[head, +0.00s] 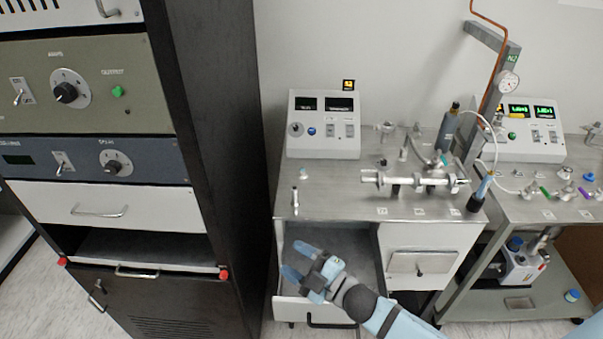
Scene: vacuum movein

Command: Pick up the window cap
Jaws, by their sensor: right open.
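I cannot pick out the window cap for certain; no piece is clearly marked as it. A small blue-topped round piece (572,295) sits on the lower shelf at the right, and another small blue piece (588,177) lies on the right bench top. My right gripper (295,260) is open over the pulled-out drawer (372,250), its two blue fingers pointing left and apart. I see nothing between them. The gripper and forearm hide part of the drawer's inside. My left gripper is not in view.
A metal bench (340,204) carries a horizontal tube assembly (415,180) and a control box (323,125). A tall dark rack (215,130) stands close on the left. A closed drawer (421,262) is right of the open one. A pump (523,262) stands on the lower shelf.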

